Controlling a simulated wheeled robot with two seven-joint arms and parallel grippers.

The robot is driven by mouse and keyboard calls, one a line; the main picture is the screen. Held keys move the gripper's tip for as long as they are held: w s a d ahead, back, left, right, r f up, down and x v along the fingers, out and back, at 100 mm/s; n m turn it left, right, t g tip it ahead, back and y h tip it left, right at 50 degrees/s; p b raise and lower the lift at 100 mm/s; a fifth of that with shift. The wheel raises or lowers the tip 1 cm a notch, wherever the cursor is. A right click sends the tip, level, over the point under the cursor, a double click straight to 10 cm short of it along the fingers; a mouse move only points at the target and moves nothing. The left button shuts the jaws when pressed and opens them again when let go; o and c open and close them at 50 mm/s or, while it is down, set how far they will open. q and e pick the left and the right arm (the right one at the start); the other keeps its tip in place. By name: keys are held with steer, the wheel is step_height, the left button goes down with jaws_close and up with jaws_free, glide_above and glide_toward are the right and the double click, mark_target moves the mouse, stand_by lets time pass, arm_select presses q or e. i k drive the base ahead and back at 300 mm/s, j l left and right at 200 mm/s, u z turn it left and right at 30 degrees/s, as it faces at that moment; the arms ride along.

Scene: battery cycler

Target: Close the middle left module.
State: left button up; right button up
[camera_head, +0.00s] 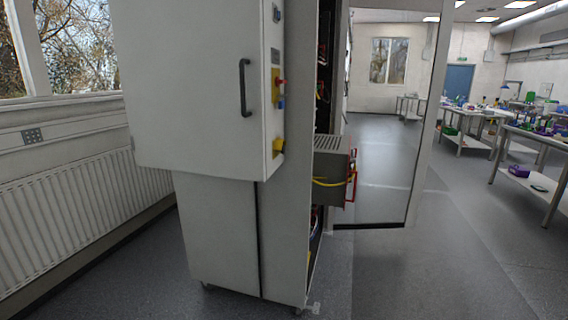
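A grey module (333,172) with a slotted top, a red handle frame and a yellow cable sticks out of the open side of a tall cabinet (222,235). It is pulled out to the right, and its inner end is hidden inside the cabinet. I see the cabinet from its side, so I cannot tell which module position this is. The cabinet's glazed door (428,115) stands open behind the module. Neither of my grippers is in view.
A white box (205,85) with a dark handle and red and yellow switches juts from the cabinet's near side. A radiator (80,205) runs along the left wall. Cluttered workbenches (535,140) stand at the right. The floor (425,265) right of the cabinet is clear.

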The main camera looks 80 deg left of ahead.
mark_target(331, 159)
steer(key=i+u, duration=0.1)
steer(key=u, duration=0.4)
steer(key=i+u, duration=0.15)
steer(key=u, duration=0.3)
steer(key=i+u, duration=0.1)
steer(key=u, duration=0.4)
steer(key=i+l+u, duration=0.1)
steer(key=u, duration=0.35)
steer(key=l+u, duration=0.2)
steer(key=u, duration=0.3)
steer(key=i+l+u, duration=0.15)
steer(key=l, duration=0.25)
steer(key=i+l+u, duration=0.1)
steer(key=l, duration=0.25)
steer(key=i+l+u, duration=0.15)
steer(key=l, duration=0.3)
